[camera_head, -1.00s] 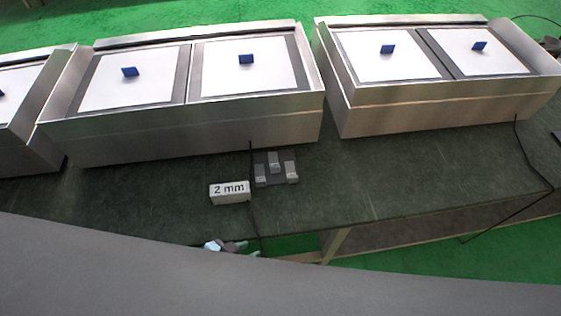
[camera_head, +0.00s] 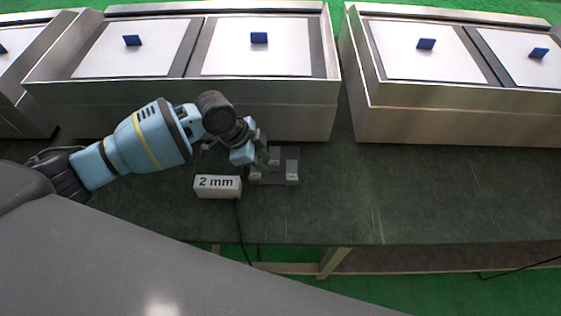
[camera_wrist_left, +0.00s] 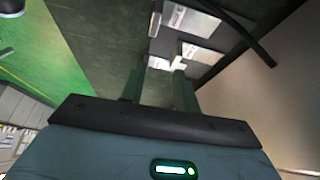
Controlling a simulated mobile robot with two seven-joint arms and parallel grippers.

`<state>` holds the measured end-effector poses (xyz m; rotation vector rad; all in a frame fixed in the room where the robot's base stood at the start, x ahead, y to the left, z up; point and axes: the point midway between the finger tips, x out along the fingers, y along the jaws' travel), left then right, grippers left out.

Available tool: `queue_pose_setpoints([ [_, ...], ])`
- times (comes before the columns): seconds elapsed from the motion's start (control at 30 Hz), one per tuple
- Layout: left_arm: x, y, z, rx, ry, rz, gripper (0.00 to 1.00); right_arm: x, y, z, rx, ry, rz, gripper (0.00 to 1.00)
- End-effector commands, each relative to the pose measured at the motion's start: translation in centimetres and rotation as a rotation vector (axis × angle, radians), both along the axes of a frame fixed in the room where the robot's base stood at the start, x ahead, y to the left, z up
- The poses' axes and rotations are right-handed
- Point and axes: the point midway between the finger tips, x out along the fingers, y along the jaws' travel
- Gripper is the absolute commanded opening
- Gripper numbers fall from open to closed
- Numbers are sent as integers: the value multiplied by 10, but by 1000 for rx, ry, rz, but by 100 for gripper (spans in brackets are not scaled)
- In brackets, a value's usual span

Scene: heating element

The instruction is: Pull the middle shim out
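Light grey shims lie on a dark plate (camera_head: 282,156) on the dark green bench. The left shim (camera_head: 254,177) and right shim (camera_head: 291,176) show at the plate's near side. The middle shim (camera_head: 274,157) is partly covered by my left gripper (camera_head: 266,159), which reaches in from the left over the plate. In the left wrist view, my left gripper (camera_wrist_left: 161,64) has its two fingers apart. A pale block lies beyond and between the fingertips; I cannot tell contact. Other pale shims (camera_wrist_left: 192,20) show to the right. My right gripper is not in view.
A block marked "2 mm" (camera_head: 217,187) stands left of the plate. A steel heating unit (camera_head: 290,110) rises just behind, and another (camera_head: 440,115) stands at right. A black cable (camera_head: 240,225) hangs over the bench's front edge. The bench to the right (camera_head: 400,185) is clear.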

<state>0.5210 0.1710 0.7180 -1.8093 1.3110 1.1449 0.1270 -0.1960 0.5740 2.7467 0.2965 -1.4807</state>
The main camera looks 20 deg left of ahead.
Motion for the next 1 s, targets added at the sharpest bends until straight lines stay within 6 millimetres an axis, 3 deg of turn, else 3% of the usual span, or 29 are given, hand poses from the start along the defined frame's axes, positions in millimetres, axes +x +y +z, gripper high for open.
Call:
queue_pose_setpoints([
  [0.17,16,20,15,47,8,-33,31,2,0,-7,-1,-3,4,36],
  [0.47,18,23,19,55,13,-41,31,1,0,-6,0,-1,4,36],
  [1.0,25,-2,-43,53,14,-41,31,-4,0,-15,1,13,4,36],
])
